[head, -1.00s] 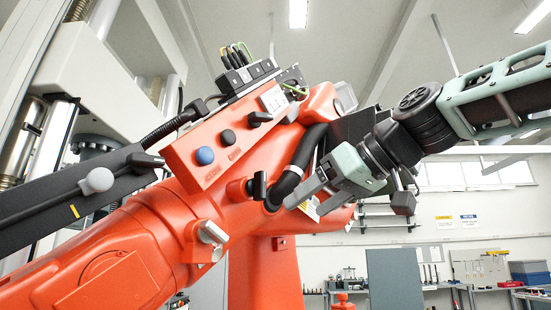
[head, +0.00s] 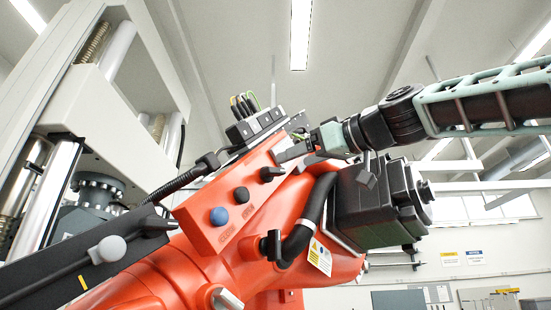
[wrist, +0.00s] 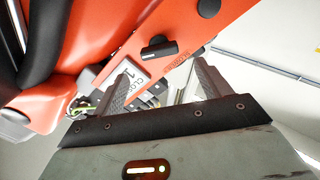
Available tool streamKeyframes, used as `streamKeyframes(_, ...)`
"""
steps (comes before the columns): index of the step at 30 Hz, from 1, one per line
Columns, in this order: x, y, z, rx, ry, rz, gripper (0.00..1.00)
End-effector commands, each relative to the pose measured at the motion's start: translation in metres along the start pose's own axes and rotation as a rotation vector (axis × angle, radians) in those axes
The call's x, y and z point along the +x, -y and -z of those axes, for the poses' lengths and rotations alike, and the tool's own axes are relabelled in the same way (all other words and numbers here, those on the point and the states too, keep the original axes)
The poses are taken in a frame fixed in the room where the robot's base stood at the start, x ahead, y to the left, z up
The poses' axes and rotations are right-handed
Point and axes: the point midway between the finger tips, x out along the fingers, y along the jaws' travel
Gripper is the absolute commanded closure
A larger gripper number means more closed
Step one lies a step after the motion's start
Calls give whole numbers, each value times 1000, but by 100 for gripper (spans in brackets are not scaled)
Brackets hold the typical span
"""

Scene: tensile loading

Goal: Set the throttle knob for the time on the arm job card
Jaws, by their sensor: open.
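The throttle knob (head: 272,173) is a black bar-shaped knob on the sloped orange panel of the big orange arm. It also shows in the wrist view (wrist: 158,48), beyond the fingertips. My gripper (head: 284,157) is just above and right of the knob in the head view, apparently not gripping it. In the wrist view my gripper (wrist: 163,75) has its fingers apart with nothing held.
A blue button (head: 219,216) and a black button (head: 241,194) sit on the same panel. A black box with cables (head: 252,125) stands behind it. A thick black hose (head: 308,220) and a dark motor housing (head: 375,210) are below my arm.

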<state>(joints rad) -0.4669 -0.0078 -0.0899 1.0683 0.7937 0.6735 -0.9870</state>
Motion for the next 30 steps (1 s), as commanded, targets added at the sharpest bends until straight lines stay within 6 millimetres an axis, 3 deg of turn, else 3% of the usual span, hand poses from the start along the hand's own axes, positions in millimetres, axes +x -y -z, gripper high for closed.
streamKeyframes(3,26,0,4,2,3,4,24)
streamKeyframes(10,62,0,2,2,2,2,24)
streamKeyframes(15,74,0,1,1,1,1,24)
streamKeyframes(24,76,0,0,1,1,0,24)
streamKeyframes(29,75,0,0,1,1,0,65)
streamKeyframes(30,75,0,0,1,1,0,68)
